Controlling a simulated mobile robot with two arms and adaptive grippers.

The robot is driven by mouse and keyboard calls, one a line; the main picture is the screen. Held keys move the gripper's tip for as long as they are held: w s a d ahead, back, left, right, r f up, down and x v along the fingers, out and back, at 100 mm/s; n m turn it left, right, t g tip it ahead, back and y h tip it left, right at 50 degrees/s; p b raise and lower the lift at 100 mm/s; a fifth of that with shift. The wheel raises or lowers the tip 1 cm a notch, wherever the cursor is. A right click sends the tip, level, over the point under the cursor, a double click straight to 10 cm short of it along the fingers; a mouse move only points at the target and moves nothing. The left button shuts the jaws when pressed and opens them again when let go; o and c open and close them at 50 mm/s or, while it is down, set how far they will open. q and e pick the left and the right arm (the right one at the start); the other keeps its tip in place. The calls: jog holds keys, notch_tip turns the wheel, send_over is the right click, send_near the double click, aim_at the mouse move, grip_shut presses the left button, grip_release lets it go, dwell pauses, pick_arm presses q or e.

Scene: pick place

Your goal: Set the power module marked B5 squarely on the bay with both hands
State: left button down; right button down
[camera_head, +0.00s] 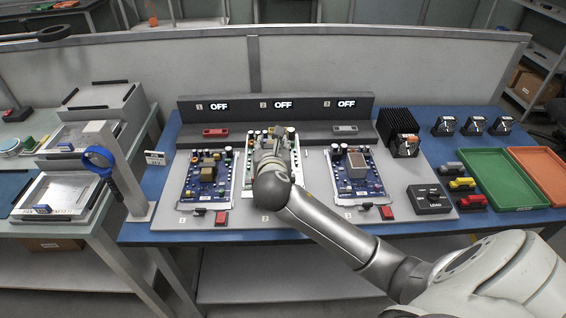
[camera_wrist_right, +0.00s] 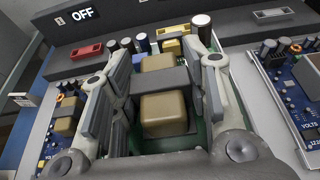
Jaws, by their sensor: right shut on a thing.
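My right gripper (camera_head: 272,150) is low over the middle circuit board (camera_head: 224,185), the one at station 2. In the right wrist view its fingers (camera_wrist_right: 158,90) stand on either side of a dark grey bar (camera_wrist_right: 160,79) and are shut on it. Tan blocks on that board show in front of and behind the bar. I cannot read a B5 mark on anything. A black finned box (camera_head: 392,122) stands at the right end of the grey console; I cannot tell whether it is the power module. My left gripper is not in view.
Circuit boards lie at left (camera_head: 207,175) and right (camera_head: 357,172) of the middle one. The console (camera_head: 300,108) behind shows OFF three times.

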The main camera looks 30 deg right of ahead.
jog(key=w+d+f, duration=0.1)
jog(key=d+f, duration=0.2)
jog(key=w+d+f, duration=0.1)
jog(key=f, duration=0.1)
jog(key=shift+w+d+f+b, duration=0.1)
jog(key=shift+w+d+b, duration=0.2)
jog(key=shift+b, duration=0.05)
jog(key=shift+w+d+f, duration=0.1)
jog(key=shift+d+f, duration=0.05)
jog(key=shift+f, duration=0.8)
jog(key=shift+w+d+f, duration=0.1)
jog(key=shift+f, duration=0.85)
jog(key=shift+f, duration=0.1)
jog(key=c, duration=0.8)
grip_release()
jog(key=shift+s+f, duration=0.1)
jog(key=shift+s, duration=0.1)
jog(key=v, duration=1.2)
